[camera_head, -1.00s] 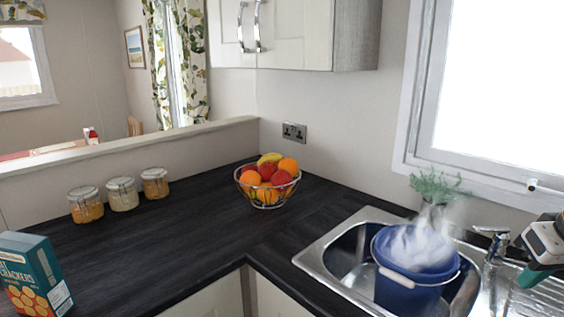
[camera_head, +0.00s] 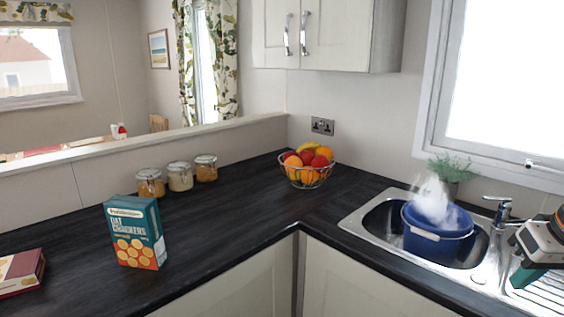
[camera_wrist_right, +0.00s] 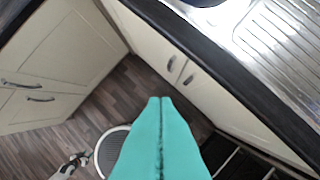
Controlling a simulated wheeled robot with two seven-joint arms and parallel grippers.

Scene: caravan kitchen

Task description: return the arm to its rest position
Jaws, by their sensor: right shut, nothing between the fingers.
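My right gripper (camera_head: 524,276) shows at the right edge of the head view, over the draining board side of the sink. In the right wrist view its teal fingers (camera_wrist_right: 161,135) are pressed together with nothing between them. They point down over the floor in front of the cabinets, clear of the counter edge. My left gripper does not show in the head view.
A blue bucket (camera_head: 437,243) with steam above it stands in the metal sink (camera_head: 352,222) beside the tap (camera_head: 503,208). A cracker box (camera_head: 135,232), several jars and a fruit bowl (camera_head: 307,176) stand on the dark counter (camera_head: 235,208). Cabinets (camera_wrist_right: 70,60) flank the floor.

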